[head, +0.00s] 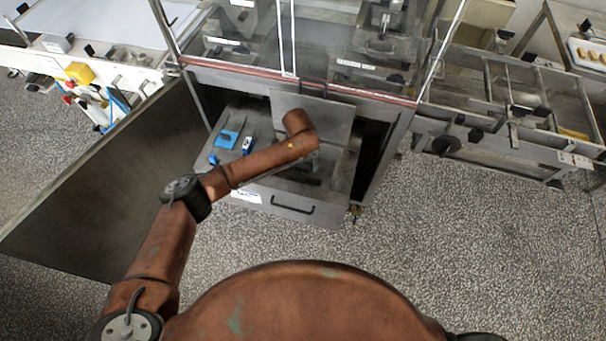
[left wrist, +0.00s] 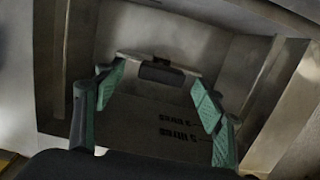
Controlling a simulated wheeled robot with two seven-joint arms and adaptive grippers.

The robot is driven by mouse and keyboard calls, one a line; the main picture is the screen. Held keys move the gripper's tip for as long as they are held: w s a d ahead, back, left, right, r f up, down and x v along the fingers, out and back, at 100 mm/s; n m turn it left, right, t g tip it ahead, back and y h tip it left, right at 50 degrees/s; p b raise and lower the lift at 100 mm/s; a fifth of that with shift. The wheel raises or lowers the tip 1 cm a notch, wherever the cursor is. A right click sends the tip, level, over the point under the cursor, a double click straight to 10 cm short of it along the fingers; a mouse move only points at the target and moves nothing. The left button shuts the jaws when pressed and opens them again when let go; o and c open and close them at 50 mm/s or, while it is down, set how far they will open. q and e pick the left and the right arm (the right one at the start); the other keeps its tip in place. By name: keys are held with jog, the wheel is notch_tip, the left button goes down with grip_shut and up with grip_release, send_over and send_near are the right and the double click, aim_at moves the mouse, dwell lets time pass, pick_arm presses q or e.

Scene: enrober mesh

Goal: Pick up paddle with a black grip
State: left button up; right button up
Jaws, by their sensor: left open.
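In the left wrist view a short black grip (left wrist: 161,73) on a pale metal crosspiece lies between the fingertips of my left gripper (left wrist: 156,88). It looks like the paddle's grip; below it is a grey surface with dark markings, and I cannot tell whether that is part of the paddle. The green-padded fingers are open, one on each side of the grip, with no clear contact. In the head view my left gripper (head: 315,161) is mostly hidden by its wrist, over the pulled-out drawer (head: 250,187). The paddle cannot be made out there. My right gripper is not in view.
Blue items (head: 227,138) lie at the drawer's left. A pale metal panel (head: 337,122) stands behind my wrist. The open cabinet door (head: 95,190) stretches left. Glass panes rise above the cabinet. The speckled floor (head: 460,240) at right is clear.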

aim_at(302, 166)
pick_arm(q)
notch_tip(302, 166, down, 3)
jog(key=shift+w+d, duration=0.15)
jog(key=shift+r, duration=0.1)
jog(key=c, duration=1.2)
